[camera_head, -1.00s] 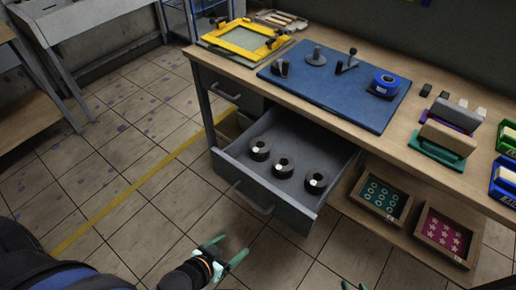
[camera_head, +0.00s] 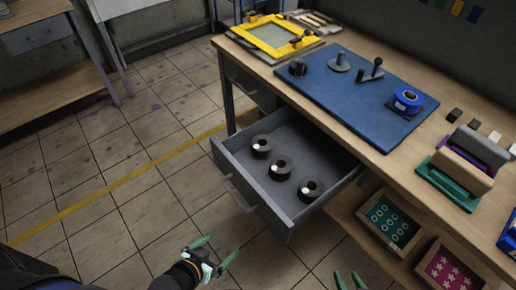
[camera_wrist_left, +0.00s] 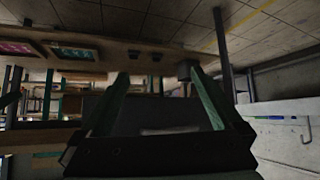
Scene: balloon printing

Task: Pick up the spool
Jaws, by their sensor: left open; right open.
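Three dark spools with pale labels lie in the open grey drawer (camera_head: 240,172): a left spool (camera_head: 261,147), a middle spool (camera_head: 280,168) and a right spool (camera_head: 310,189). A blue spool (camera_head: 407,100) sits on the blue mat on the bench top. My left gripper (camera_head: 214,254) is open and empty, in front of the drawer and apart from it. Its green fingers also show spread in the left wrist view (camera_wrist_left: 160,105). My right gripper (camera_head: 350,280) shows only its fingertips at the bottom edge, open and apart from the spools.
The wooden bench (camera_head: 218,43) carries the blue mat (camera_head: 330,105), a yellow frame (camera_head: 251,39) and several blocks (camera_head: 463,165). Below are boxes with teal rings (camera_head: 366,217) and pink stars (camera_head: 427,270). The tiled floor (camera_head: 100,210) left of the drawer is clear.

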